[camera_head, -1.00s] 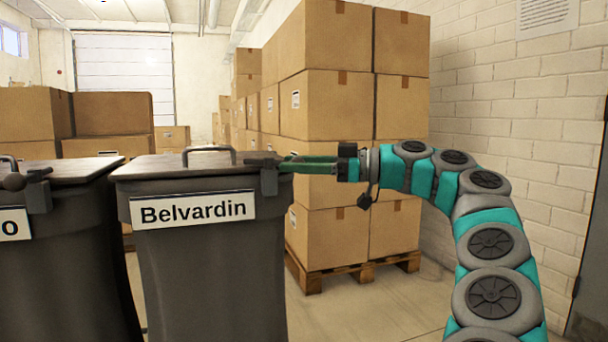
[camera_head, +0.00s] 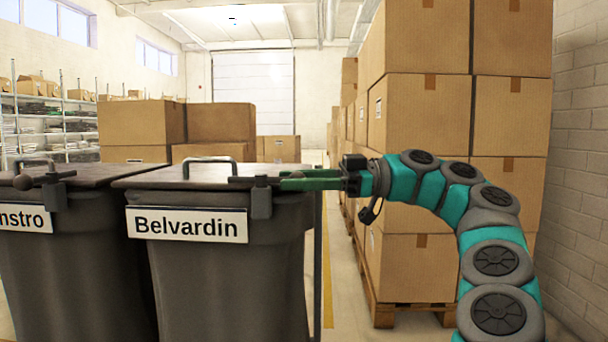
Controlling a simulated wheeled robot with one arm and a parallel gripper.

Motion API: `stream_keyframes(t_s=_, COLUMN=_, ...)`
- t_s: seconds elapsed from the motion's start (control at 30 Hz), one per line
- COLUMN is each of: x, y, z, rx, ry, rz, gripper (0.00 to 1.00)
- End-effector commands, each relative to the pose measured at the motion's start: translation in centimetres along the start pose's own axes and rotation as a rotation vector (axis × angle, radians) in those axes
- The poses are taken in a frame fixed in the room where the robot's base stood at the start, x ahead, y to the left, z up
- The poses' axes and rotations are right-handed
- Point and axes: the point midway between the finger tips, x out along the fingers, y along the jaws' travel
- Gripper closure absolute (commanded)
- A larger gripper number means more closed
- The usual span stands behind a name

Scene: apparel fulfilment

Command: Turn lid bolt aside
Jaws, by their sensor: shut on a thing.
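The lid bolt (camera_head: 259,183) is a dark grey fitting at the right front corner of the lid of the grey bin labelled "Belvardin" (camera_head: 187,225). My gripper (camera_head: 290,181), with green fingers, reaches in from the right at lid height. Its fingertips are closed on the right end of the bolt. The bin's flat lid (camera_head: 165,176) is down and has a hoop handle (camera_head: 209,160) on top. The exact grip between the fingers is too small to see clearly.
A second grey bin (camera_head: 70,265) with its own bolt (camera_head: 45,184) stands close on the left. Stacked cartons (camera_head: 428,120) on a wooden pallet (camera_head: 385,310) stand behind my arm. More cartons (camera_head: 140,122) and shelving (camera_head: 50,125) are farther back. An aisle opens behind the bin's right side.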

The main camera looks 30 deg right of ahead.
Motion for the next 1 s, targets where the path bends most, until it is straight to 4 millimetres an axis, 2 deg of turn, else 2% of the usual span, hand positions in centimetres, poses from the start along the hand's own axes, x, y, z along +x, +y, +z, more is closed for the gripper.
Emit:
stream_keyframes(t_s=0.53, x=0.35, y=-0.03, z=-0.11, rx=-0.001, ry=0.006, rz=-0.021, gripper=1.00)
stream_keyframes(t_s=0.57, x=0.35, y=-0.02, z=-0.11, rx=-0.001, ry=0.006, rz=-0.021, gripper=0.60)
stream_keyframes(t_s=0.8, x=0.29, y=-0.06, z=-0.08, rx=-0.001, ry=0.005, rz=-0.021, gripper=0.33)
stream_keyframes(t_s=1.0, x=0.27, y=-0.08, z=-0.05, rx=-0.001, ry=0.005, rz=-0.021, gripper=0.32)
